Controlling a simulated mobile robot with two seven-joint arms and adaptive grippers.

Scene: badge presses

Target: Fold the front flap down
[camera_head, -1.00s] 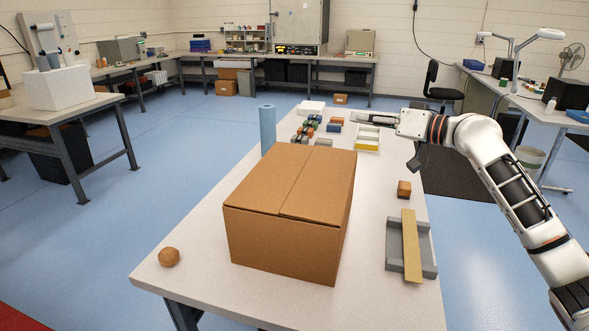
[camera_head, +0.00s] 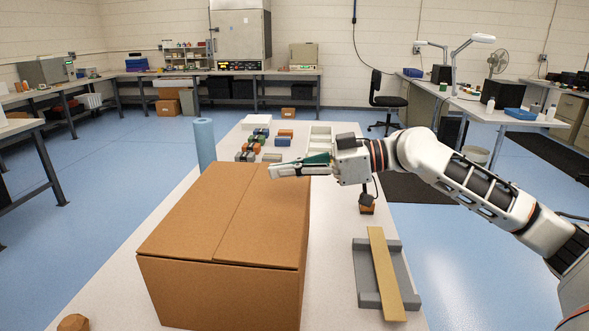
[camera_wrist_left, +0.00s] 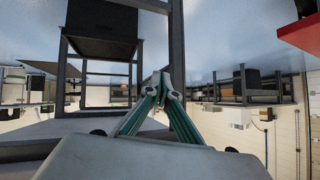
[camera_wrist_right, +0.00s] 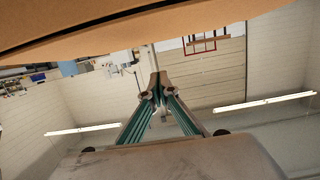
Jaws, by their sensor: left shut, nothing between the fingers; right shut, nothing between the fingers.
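A large brown cardboard box (camera_head: 225,291) stands on the white table in the head view. Two top flaps lie flat on it, a left one (camera_head: 193,218) and a right one (camera_head: 262,228), meeting at a seam. A thin gap runs under their near edge. My right gripper (camera_head: 272,171) is shut and empty, pointing left over the box's far right corner; whether it touches the box I cannot tell. In the right wrist view its fingertips (camera_wrist_right: 155,90) meet, with brown cardboard across the top. My left gripper shows only in the left wrist view (camera_wrist_left: 160,80), shut and empty, away from the box.
On the table (camera_head: 330,300), a grey tray (camera_head: 367,287) with a tan strip (camera_head: 385,275) lies right of the box. A small brown block (camera_head: 367,209) is behind it. A blue roll (camera_head: 205,144) and several small coloured parts stand beyond the box. A brown lump (camera_head: 74,323) is front left.

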